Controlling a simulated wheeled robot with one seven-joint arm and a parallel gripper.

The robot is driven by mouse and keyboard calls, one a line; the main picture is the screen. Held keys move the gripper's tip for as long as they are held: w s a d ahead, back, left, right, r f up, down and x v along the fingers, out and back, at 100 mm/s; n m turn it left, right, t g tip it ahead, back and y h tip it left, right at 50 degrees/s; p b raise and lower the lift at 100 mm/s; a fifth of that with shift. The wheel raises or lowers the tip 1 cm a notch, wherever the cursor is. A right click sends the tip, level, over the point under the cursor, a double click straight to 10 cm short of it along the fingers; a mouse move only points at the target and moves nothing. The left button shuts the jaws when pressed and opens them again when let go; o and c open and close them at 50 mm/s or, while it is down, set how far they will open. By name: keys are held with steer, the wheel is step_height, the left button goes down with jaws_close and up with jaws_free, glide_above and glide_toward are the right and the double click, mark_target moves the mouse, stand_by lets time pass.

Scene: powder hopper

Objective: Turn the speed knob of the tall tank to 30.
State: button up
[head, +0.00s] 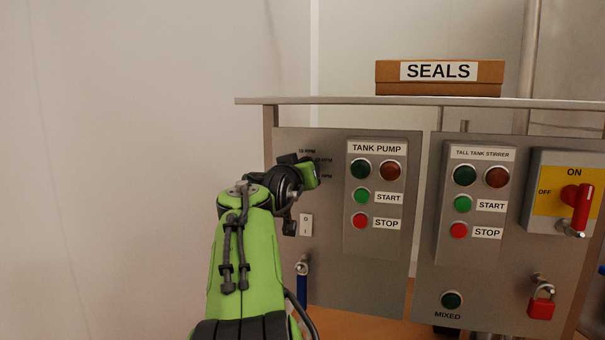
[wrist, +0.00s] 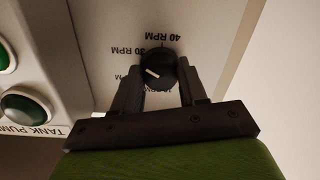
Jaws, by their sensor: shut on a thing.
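The dark round speed knob (wrist: 160,60) sits on the grey panel in the wrist view, which shows it upside down. Its white pointer mark points left, near the gap between the 30 RPM label (wrist: 128,50) and a lower, partly hidden label. The 40 RPM label (wrist: 170,36) stands above the knob. My gripper (wrist: 158,78) is shut on the knob, one finger on each side. In the head view my gripper (head: 304,174) is at the left panel and hides the knob; a few RPM labels show beside it.
Right of the gripper is the TANK PUMP box (head: 376,238) with lamps and buttons. Further right are the TALL TANK STIRRER box (head: 475,250), a red rotary switch (head: 581,205) and a red padlock (head: 541,306). A SEALS box (head: 485,89) lies on the shelf above.

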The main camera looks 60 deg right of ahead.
steer(key=o, duration=1.1)
steer(key=shift+c, duration=0.2)
steer(key=shift+a, duration=0.1)
steer(key=f+b+v, duration=0.1)
steer(key=b+v, duration=0.1)
steer(key=v, duration=1.3)
steer(key=shift+a+r, duration=0.3)
steer(key=shift+r, duration=0.15)
